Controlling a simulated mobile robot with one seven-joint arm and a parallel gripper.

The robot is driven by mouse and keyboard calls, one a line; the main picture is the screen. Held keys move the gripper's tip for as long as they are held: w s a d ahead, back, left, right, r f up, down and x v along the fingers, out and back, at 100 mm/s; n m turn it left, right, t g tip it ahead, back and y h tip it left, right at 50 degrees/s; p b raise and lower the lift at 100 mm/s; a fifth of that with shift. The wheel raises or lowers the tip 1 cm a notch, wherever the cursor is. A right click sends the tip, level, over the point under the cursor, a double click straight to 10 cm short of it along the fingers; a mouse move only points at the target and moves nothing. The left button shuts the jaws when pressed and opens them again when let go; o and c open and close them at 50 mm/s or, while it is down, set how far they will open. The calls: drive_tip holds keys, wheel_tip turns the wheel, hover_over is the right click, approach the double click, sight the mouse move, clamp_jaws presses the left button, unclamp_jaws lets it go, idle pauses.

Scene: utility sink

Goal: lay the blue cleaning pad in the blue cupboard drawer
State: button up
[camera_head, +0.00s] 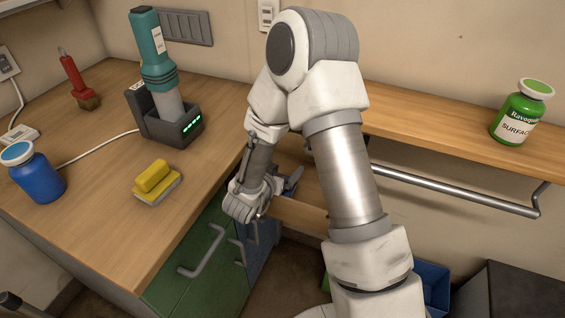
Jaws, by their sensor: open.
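My gripper (288,184) is low beside the right edge of the left worktop, above an open wooden space that looks like a pulled-out drawer (303,213). The wrist and forearm cover much of it, and the jaws are small and partly hidden. A small dark blue-grey shape shows at the gripper; I cannot tell whether it is a finger or the blue cleaning pad. No blue pad is clearly visible elsewhere. The blue cupboard front (262,248) is below the gripper, beside a green front (205,262) with a grey handle.
The left worktop holds a yellow sponge (154,177), a blue jar (34,174), a teal device in a charger (165,95) and a red brush (76,80). A green bottle (520,112) stands on the right shelf, above a metal rail (455,190). A blue bin (434,284) is below.

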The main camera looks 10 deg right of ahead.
drive_tip(key=p+v, duration=0.2)
drive_tip(key=v, duration=0.9)
drive_tip(key=shift+s+a+r, duration=0.1)
drive_tip(key=shift+a+r, duration=0.2)
drive_tip(key=shift+a, duration=0.05)
drive_tip(key=shift+s, duration=0.1)
